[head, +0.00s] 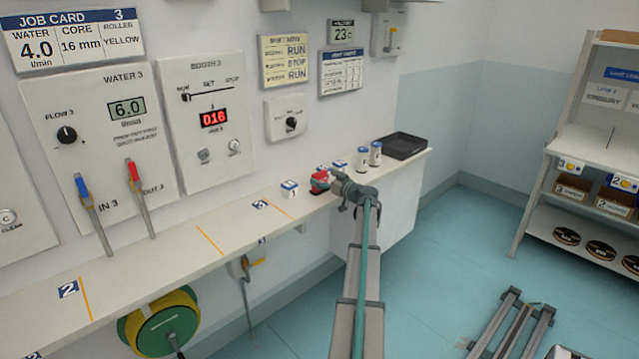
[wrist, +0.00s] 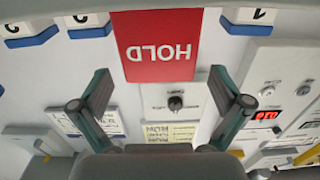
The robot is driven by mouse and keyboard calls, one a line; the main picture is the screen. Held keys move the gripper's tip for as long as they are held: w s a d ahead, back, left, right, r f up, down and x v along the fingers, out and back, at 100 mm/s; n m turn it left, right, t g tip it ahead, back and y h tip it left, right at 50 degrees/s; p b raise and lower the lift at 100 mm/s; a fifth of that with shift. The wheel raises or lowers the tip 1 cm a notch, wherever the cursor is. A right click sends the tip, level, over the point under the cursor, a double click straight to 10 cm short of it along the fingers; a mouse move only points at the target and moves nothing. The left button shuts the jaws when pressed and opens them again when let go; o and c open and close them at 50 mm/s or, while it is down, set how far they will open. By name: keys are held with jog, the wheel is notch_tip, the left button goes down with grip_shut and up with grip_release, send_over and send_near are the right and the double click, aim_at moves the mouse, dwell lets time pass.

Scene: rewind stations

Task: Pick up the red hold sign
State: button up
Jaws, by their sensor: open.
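The red hold sign (wrist: 157,45) shows large in the wrist view, upside down, with white letters. In the head view the red hold sign (head: 320,181) is small, on the wall shelf, partly hidden behind my gripper (head: 338,183). In the wrist view my gripper (wrist: 160,76) is open, with its fingers spread to the left and right of the sign's lower edge. The fingers look apart from the sign, and nothing is between them. I cannot tell the exact distance to it.
White-and-blue numbered blocks flank the sign, including one on the shelf (head: 289,188). Two small canisters (head: 369,157) and a black tray (head: 405,146) stand farther along the shelf. The wall behind carries a knob box (head: 287,118). The shelf (head: 225,225) is mostly clear toward the left.

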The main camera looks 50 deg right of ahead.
jog(key=shift+w+d, duration=0.25)
jog(key=shift+w, duration=0.85)
jog(key=shift+c, duration=0.2)
jog(key=c, duration=1.2)
jog(key=shift+r, duration=0.1)
